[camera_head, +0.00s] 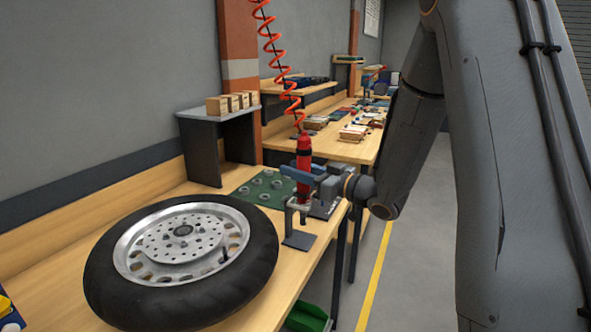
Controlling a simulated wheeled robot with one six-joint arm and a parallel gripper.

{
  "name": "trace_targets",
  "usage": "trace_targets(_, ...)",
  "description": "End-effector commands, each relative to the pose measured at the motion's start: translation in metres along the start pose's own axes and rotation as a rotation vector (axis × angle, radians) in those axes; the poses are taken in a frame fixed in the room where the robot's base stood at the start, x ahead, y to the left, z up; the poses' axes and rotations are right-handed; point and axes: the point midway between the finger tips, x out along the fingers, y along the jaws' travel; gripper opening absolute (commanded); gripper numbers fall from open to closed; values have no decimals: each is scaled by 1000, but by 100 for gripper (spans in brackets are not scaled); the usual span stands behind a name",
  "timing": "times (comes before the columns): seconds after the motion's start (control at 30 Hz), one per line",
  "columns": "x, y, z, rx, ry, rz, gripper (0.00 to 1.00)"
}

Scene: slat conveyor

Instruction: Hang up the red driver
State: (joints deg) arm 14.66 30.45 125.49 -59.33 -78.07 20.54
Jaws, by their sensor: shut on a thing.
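The red driver (304,157) stands upright near the right edge of the workbench, with an orange coiled cord (276,45) running up from its top. My gripper (304,182) is shut on the driver's lower body, coming in from the right. A small grey metal stand (299,240) with an upright post and a fork-like top is on the bench edge just below the driver. The driver's lower end is close to this stand; I cannot tell whether it touches it.
A wheel with a black tyre (105,270) lies on the near bench. A green mat (258,188) with several round parts lies behind the driver. A grey shelf (190,114) carries several wooden blocks. A green bin (307,317) is below the bench edge. The floor at right is clear.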

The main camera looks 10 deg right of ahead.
Motion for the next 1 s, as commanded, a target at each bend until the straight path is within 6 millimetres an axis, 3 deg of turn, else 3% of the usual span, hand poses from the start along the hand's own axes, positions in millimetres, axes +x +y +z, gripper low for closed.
trace_targets(1.0, 0, 0, 15, -2, 2, 0, 0)
